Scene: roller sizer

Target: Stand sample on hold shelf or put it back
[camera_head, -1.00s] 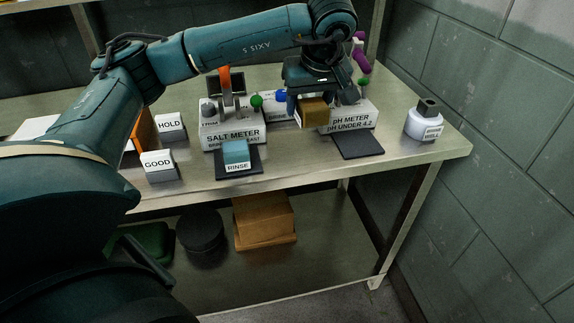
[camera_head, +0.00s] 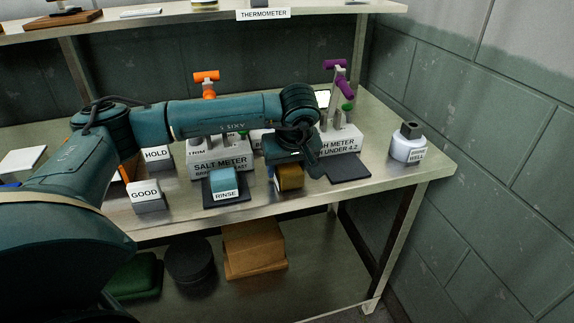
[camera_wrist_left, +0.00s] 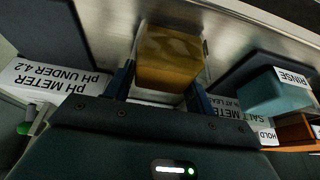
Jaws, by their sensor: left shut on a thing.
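My left gripper (camera_head: 289,168) is shut on an amber, see-through block-shaped sample (camera_head: 290,179), low over the bench between the salt meter and the pH meter. In the left wrist view the sample (camera_wrist_left: 168,58) sits between the two blue fingers of the gripper (camera_wrist_left: 158,88). I cannot tell whether its base touches the bench. The HOLD sign (camera_head: 157,155) stands at the left, partly behind my arm, behind the GOOD sign (camera_head: 146,195). The hold place behind it is mostly hidden. My right gripper is not in view.
The salt meter (camera_head: 220,165) has a blue RINSE block (camera_head: 224,182) on a dark pad in front. The pH meter (camera_head: 342,142) has an empty dark pad (camera_head: 348,167). A white well bottle (camera_head: 408,147) stands at the right. An upper shelf (camera_head: 330,9) carries a THERMOMETER label.

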